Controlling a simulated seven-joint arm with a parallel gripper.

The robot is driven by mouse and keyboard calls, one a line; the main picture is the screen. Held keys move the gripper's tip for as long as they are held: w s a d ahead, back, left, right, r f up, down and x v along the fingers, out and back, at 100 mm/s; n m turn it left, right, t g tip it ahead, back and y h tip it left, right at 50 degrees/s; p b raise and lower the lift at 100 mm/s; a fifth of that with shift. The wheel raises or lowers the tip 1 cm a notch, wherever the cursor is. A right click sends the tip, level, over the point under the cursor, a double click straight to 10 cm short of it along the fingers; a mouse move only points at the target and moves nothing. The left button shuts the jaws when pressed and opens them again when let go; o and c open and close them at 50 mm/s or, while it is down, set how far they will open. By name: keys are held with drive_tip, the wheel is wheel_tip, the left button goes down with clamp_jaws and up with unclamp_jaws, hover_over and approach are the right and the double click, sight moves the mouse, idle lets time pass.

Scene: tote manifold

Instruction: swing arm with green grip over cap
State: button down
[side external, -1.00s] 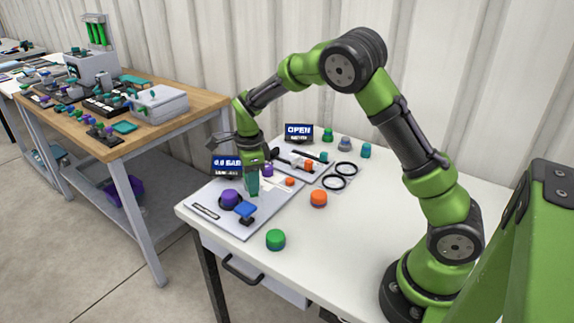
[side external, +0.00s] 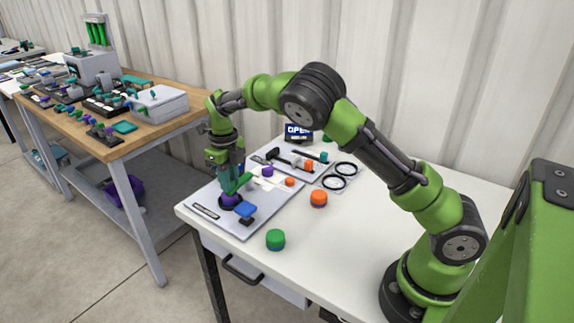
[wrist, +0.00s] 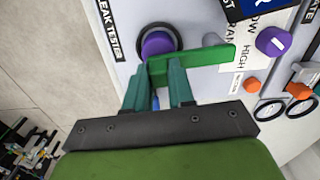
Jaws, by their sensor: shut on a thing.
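My gripper (side external: 230,182) has its teal fingers shut on the green grip (wrist: 205,62) of the swing arm, low over the leak tester panel (wrist: 118,22). The grip is a flat green bar at the fingertips in the wrist view. A purple cap (wrist: 158,44) sits in a dark round ring on the panel. The bar's left end lies just beside the cap's lower edge and seems to overlap it slightly in the picture. In the side view the purple cap (side external: 229,201) is right under the fingers and partly hidden. I cannot tell whether they touch.
A blue paddle (side external: 244,209) stands close by on the panel. A purple knob (wrist: 273,41) lies to the right. Orange (side external: 319,198) and green (side external: 275,239) round caps stand on the white table, with two black rings (side external: 340,176) behind. The table's front right is clear.

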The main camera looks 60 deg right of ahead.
drive_tip(key=shift+w+m, duration=0.35)
drive_tip(key=shift+m, duration=0.15)
drive_tip(key=shift+w, duration=0.1)
drive_tip(key=c, duration=1)
unclamp_jaws()
drive_tip(key=shift+o, duration=0.2)
drive_tip(key=shift+r, duration=0.1)
wheel_tip(320, 180, up, 17)
